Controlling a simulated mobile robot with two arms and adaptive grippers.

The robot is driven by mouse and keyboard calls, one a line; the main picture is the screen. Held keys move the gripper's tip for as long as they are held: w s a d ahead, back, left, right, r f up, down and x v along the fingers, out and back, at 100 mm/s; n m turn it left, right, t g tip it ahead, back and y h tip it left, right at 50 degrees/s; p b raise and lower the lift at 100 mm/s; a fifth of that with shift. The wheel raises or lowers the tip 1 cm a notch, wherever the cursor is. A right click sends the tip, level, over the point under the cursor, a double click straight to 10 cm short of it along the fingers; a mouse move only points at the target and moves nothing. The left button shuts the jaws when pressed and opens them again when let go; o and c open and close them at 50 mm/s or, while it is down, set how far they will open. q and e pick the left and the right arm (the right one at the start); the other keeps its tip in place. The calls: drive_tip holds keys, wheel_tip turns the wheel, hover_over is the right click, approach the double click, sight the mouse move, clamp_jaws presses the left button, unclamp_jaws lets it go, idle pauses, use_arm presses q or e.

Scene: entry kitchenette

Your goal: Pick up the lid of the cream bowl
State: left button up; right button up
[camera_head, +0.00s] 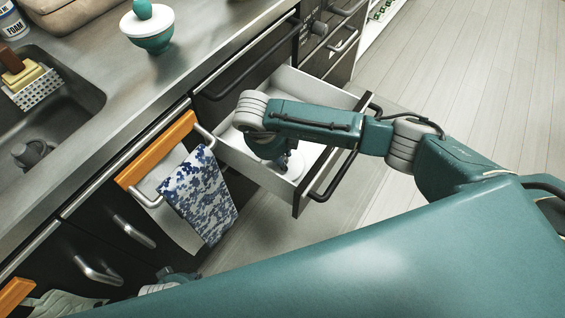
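A bowl (152,41) with a teal lower part, a white lid-like disc (147,19) and a teal knob (142,8) stands on the counter at the top left. I cannot tell whether it is the cream bowl. My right arm reaches from the right over an open drawer (258,170), its wrist bent down inside. My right gripper (284,162) is small and mostly hidden by the wrist, low in the drawer at a pale round thing (293,169). I cannot tell what that thing is or whether it is held. Only part of my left arm shows at the bottom; its gripper is not visible.
The open drawer's front and dark handle (334,176) stick out into the aisle. A blue-patterned towel (200,195) hangs from a rail beside it. A sink (70,110) and a foam bottle (12,20) are at the left. The floor (440,60) at the upper right is clear.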

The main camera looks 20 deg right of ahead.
drive_tip(key=c, duration=0.4)
drive_tip(key=shift+c, duration=0.2)
